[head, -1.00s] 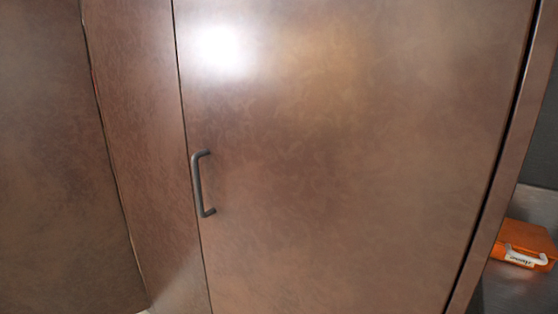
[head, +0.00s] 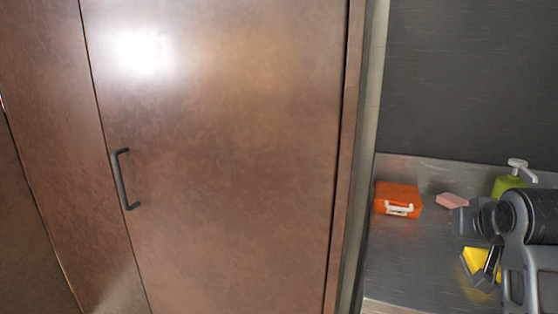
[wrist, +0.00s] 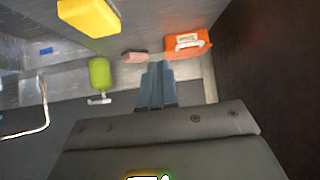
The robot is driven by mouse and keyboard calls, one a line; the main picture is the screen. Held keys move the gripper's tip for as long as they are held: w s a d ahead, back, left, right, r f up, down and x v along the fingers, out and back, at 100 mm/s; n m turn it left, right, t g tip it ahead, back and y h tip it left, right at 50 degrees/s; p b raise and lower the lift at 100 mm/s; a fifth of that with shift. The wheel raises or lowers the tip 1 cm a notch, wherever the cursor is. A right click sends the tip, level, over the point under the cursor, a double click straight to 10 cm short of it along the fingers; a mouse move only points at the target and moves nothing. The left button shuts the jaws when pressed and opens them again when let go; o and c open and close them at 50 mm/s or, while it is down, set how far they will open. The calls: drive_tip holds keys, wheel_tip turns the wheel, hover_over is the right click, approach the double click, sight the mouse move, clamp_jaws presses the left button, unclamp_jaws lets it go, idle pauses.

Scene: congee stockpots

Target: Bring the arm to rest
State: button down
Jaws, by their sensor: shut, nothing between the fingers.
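My arm (head: 528,225) shows at the right edge of the head view, above the metal counter. In the wrist view, my gripper (wrist: 157,82) has its two fingers together with nothing between them. The fingers point toward the counter, near a pink block and an orange case (wrist: 187,45). I see no contact with either one.
A brown cabinet door (head: 215,160) with a dark handle (head: 124,180) fills the left. On the metal counter (head: 400,262) are the orange case (head: 397,198), the pink block (head: 452,200), a green pump bottle (head: 508,184) and a yellow item (head: 477,265). The counter's front left is clear.

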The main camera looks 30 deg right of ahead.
drive_tip(key=a+f, duration=0.2)
drive_tip(key=a, duration=0.1)
drive_tip(key=a+f+n+t+y, duration=0.1)
drive_tip(key=a+f, duration=0.2)
drive_tip(key=a, duration=0.1)
drive_tip(key=w+a+f+n+t, duration=0.1)
drive_tip(key=a+f, duration=0.2)
drive_tip(key=shift+a+f, duration=0.1)
drive_tip(key=shift+a, duration=0.15)
drive_tip(key=s+a+f+n+t+y, duration=0.1)
drive_tip(key=s+a+f, duration=0.15)
drive_tip(key=a, duration=0.25)
drive_tip(key=s+a+f+n+t+y, duration=0.1)
drive_tip(key=s+a+f, duration=0.15)
drive_tip(key=a, duration=0.25)
drive_tip(key=s+a+r+n+t+y, duration=0.1)
drive_tip(key=s+a+n+y, duration=0.1)
drive_tip(key=s+a, duration=0.4)
drive_tip(key=s+a+r+n+t+y, duration=0.2)
drive_tip(key=s+a, duration=0.4)
drive_tip(key=s, duration=0.8)
drive_tip(key=shift+a+r+n+t, duration=0.2)
drive_tip(key=shift+n+t, duration=0.1)
drive_tip(key=shift+n, duration=0.4)
